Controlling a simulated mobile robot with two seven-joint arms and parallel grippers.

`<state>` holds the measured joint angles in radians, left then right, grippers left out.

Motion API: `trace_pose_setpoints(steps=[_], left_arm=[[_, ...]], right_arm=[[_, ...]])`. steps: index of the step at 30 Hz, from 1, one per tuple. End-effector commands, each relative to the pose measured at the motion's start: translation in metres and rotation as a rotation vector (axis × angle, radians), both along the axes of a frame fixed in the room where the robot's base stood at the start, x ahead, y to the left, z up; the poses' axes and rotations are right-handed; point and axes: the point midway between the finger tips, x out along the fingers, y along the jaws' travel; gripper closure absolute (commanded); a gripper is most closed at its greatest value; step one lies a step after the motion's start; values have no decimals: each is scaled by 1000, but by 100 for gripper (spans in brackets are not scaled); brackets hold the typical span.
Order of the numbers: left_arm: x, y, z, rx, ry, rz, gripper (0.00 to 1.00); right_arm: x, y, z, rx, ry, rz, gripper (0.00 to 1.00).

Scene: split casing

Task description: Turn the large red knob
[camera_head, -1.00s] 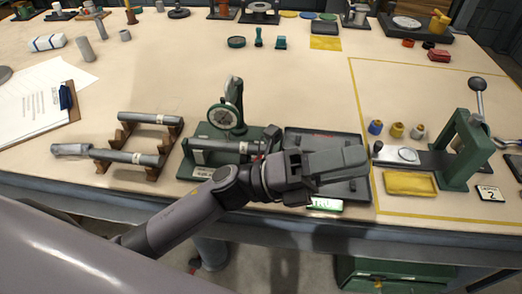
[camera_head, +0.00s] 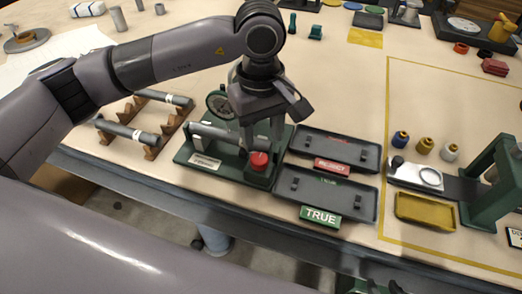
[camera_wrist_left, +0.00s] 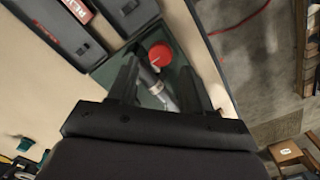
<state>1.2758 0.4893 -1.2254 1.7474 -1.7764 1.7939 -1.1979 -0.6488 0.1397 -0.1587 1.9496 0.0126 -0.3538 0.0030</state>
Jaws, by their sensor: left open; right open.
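The large red knob (camera_head: 259,160) sits on the front right corner of a green test fixture (camera_head: 229,172) near the table's front edge. In the left wrist view the red knob (camera_wrist_left: 160,54) shows just beyond the fingertips, roughly between them. My left gripper (camera_head: 262,140) points down at the knob from above and is open; I cannot tell whether a finger touches the knob. A grey cylinder (camera_head: 208,139) lies in the fixture, with the round dial (camera_head: 217,103) behind it partly hidden by my arm. My right gripper is not in view.
Right of the fixture are two dark trays, one with a REJECT sign (camera_head: 332,166) and one with a TRUE sign (camera_head: 320,216). Wooden racks with cylinders (camera_head: 128,131) stand to the left. A green press (camera_head: 495,185) stands at the far right, inside a yellow-outlined area.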

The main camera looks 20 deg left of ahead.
Motion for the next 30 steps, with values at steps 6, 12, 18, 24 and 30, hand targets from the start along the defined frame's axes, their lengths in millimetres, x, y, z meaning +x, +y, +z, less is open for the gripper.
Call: trace_pose_setpoints(steps=[6,12,18,24,30], left_arm=[[3,6,-16,29,-11,-2,50],[2,5,-47,27,-9,-3,50],[3,5,-66,24,-11,-2,50],[3,5,-69,24,-14,-3,50],[3,5,-69,23,-13,-2,83]], right_arm=[[0,0,3,0,1,0,57],[0,0,8,0,1,1,57],[0,0,10,0,1,1,57],[0,0,10,0,1,1,57],[-1,0,10,0,1,1,57]])
